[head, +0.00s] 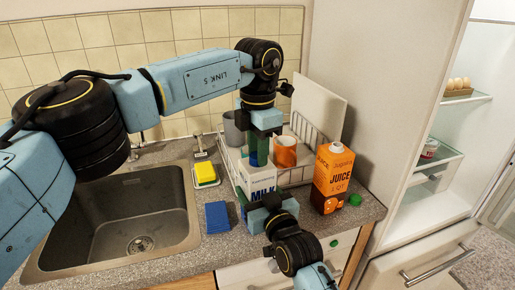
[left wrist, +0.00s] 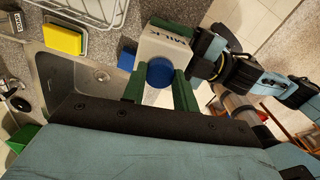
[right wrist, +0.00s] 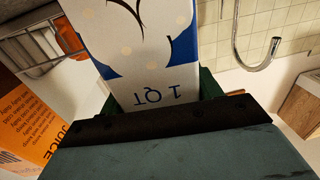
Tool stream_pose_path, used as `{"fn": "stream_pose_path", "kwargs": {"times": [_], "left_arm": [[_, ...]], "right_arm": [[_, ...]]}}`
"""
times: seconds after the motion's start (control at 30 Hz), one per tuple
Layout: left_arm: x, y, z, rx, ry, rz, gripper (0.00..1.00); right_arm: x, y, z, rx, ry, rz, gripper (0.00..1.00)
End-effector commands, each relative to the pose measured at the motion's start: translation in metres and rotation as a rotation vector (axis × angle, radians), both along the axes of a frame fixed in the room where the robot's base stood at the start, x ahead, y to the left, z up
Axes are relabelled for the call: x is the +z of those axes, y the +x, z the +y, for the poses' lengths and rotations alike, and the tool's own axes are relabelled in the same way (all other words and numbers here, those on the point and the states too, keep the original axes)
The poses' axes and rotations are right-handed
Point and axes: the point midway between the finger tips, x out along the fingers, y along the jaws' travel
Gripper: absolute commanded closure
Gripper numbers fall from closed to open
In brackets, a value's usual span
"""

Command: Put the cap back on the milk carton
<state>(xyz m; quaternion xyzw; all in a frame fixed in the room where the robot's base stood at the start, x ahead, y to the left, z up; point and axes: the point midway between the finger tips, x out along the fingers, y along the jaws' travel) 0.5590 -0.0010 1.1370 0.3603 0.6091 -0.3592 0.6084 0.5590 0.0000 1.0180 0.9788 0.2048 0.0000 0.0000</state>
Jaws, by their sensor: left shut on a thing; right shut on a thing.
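The white and blue milk carton (head: 262,187) stands upright on the counter by the dish rack. My right gripper (head: 264,204) is shut on it from the front, and its side fills the right wrist view (right wrist: 150,50). My left gripper (head: 258,150) points down over the carton's top and is shut on the blue cap (left wrist: 160,72). The cap is between the green fingers, over the white carton top (left wrist: 166,45) in the left wrist view. I cannot tell whether cap and carton touch. The spout is hidden.
An orange juice carton (head: 333,180) and a green cap (head: 355,200) stand to the right. Behind is a dish rack (head: 300,177) with an orange mug (head: 285,152) and grey cup (head: 234,130). Sponges, yellow (head: 205,172) and blue (head: 217,217), lie left, beside the sink (head: 125,225).

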Motion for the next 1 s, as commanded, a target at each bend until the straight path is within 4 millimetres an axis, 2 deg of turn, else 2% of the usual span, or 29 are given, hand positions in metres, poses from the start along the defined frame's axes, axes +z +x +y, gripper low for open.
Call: {"fn": "stream_pose_path", "kwargs": {"times": [1.0], "left_arm": [[-0.0008, -0.0021, 0.0013, -1.981, 0.0, -0.001, 0.92]], "right_arm": [[-0.001, -0.0001, -0.0004, 0.0, -0.002, 0.001, 1.0]]}}
